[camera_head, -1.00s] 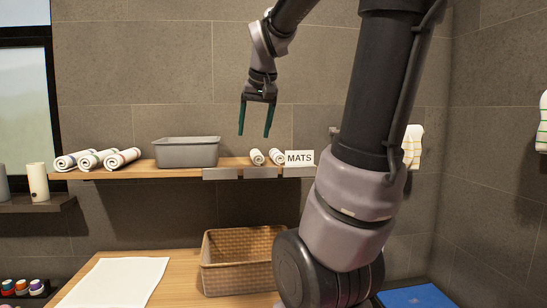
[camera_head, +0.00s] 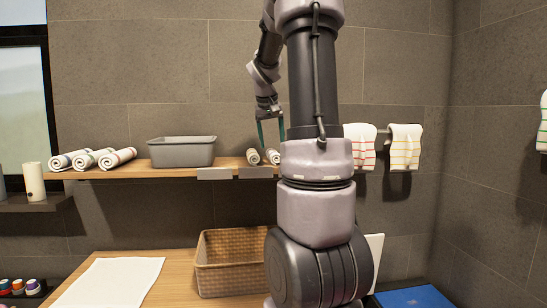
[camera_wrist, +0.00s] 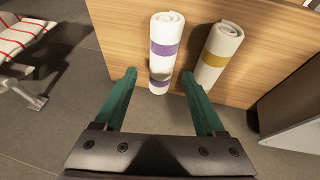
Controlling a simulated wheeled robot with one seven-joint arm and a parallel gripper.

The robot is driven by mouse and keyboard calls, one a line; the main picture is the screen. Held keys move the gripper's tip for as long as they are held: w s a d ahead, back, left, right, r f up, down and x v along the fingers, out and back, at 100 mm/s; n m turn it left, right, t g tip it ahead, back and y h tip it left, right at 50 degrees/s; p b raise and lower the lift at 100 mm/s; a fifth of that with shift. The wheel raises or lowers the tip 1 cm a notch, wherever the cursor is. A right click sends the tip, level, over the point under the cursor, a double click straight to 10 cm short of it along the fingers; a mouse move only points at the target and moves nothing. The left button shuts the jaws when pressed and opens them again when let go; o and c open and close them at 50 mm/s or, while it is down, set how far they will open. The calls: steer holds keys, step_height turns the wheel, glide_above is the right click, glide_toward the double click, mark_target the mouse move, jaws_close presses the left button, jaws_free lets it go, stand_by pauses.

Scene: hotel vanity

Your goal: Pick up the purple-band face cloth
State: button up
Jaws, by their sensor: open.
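The purple-band face cloth (camera_wrist: 164,50) is a white roll with two purple bands, lying on the wooden shelf (camera_wrist: 125,30). In the wrist view it lies between and just beyond the fingertips of my open, empty gripper (camera_wrist: 159,74). The cloth with a yellow band (camera_wrist: 219,48) lies to its right, just outside the right finger. In the head view the two rolls appear small, with the purple-band cloth (camera_head: 272,157) on the right, close beside my arm. My gripper (camera_head: 270,141) points down just above it; its right finger is near my arm.
A grey bin (camera_head: 181,152) and several striped rolled towels (camera_head: 92,158) stand farther left on the shelf. Striped towels (camera_head: 404,148) hang on a rail to the right. Below are a wicker basket (camera_head: 228,265) and a white mat (camera_head: 110,280) on a counter.

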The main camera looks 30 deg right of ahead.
mark_target(273, 149)
steer(key=x, duration=0.5)
steer(key=shift+r, duration=0.1)
jaws_close()
step_height(273, 149, up, 10)
steer(key=shift+c, duration=2.3)
jaws_free()
steer(key=shift+a, duration=0.1)
steer(key=c, duration=0.5)
